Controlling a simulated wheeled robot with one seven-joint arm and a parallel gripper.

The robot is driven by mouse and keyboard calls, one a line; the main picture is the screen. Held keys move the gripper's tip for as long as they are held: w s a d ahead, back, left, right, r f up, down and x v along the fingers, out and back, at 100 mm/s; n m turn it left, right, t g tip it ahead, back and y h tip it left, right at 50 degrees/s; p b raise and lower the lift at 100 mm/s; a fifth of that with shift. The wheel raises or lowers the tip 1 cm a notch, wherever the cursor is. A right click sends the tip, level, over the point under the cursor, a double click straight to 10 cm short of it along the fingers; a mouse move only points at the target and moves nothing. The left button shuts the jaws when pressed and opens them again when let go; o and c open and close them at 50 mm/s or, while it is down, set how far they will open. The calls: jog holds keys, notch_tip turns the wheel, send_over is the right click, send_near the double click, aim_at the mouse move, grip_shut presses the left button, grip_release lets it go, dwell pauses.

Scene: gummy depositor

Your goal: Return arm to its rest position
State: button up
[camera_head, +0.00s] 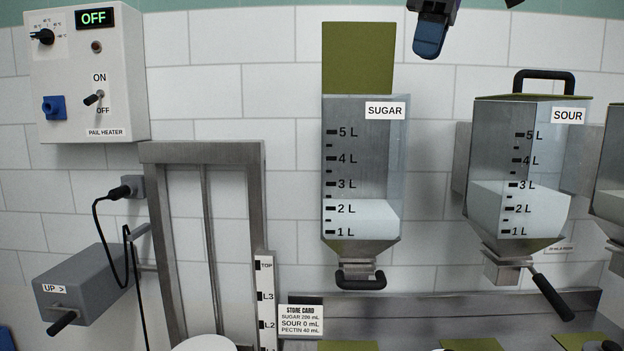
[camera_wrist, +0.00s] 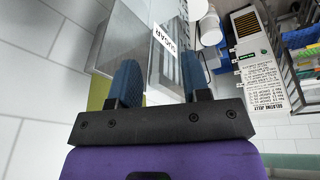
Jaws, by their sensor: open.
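My gripper (camera_head: 430,36) shows at the top edge of the head view, above and between the sugar and sour hoppers, with a blue finger pointing down. Most of my arm is out of frame. In the wrist view my gripper (camera_wrist: 160,78) has its two blue fingers spread apart with nothing held. The sugar hopper (camera_head: 361,165) has its olive lid (camera_head: 358,58) standing upright behind it and white content near 2 L. It also shows beyond the fingers in the wrist view (camera_wrist: 130,42).
The sour hopper (camera_head: 516,150) has a closed lid with a black handle and a tilted lever below. A pail heater box (camera_head: 80,75) reads OFF. A metal lift frame (camera_head: 205,152) and grey UP box (camera_head: 85,288) stand left. A store card (camera_head: 301,319) is below.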

jog(key=s+d+f+m+t, duration=0.1)
jog(key=s+d+f+m, duration=0.3)
jog(key=s+f, duration=0.4)
jog(key=s+d+f+m+t+h, duration=0.1)
jog(key=s+d+f+m, duration=0.2)
jog(key=s+f, duration=0.5)
jog(key=s+d+f+m+t+h, duration=0.1)
jog(key=s+d+f+m, duration=0.3)
jog(key=s+f, duration=0.4)
notch_tip(320, 180, down, 7)
jog(key=shift+d+r+m, duration=0.2)
jog(key=shift+d+m, duration=0.15)
jog(key=shift+m, duration=0.45)
